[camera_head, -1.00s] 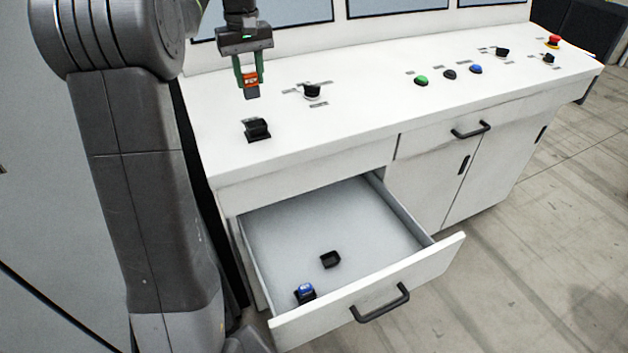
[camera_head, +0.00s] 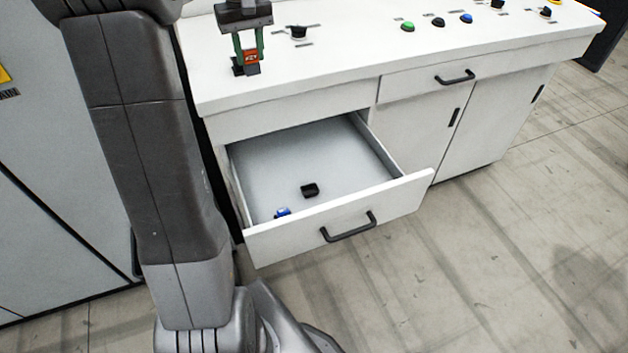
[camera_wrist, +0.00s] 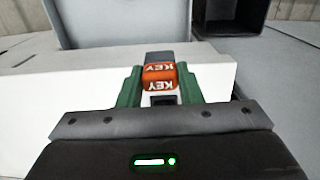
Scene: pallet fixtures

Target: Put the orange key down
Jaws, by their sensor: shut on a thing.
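The orange key (camera_head: 251,57) is held between the green fingers of my gripper (camera_head: 250,62), which is shut on it. The key's "KEY" lettering shows in the wrist view (camera_wrist: 160,76), with a dark grey part beyond the orange part. In the head view the key appears in front of the black holder (camera_head: 238,68) on the white console top, partly hiding it. I cannot tell whether the key is touching the console. The drawer (camera_head: 400,205) below is open. It holds a blue key (camera_head: 283,212), partly hidden by the drawer front, and an empty-looking black holder (camera_head: 310,190).
The white console (camera_head: 340,62) carries a black knob (camera_head: 298,32), a green button (camera_head: 407,26), a black button (camera_head: 438,22) and a blue button (camera_head: 466,18). The open drawer juts out below the console's left part. The drawer floor is mostly clear.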

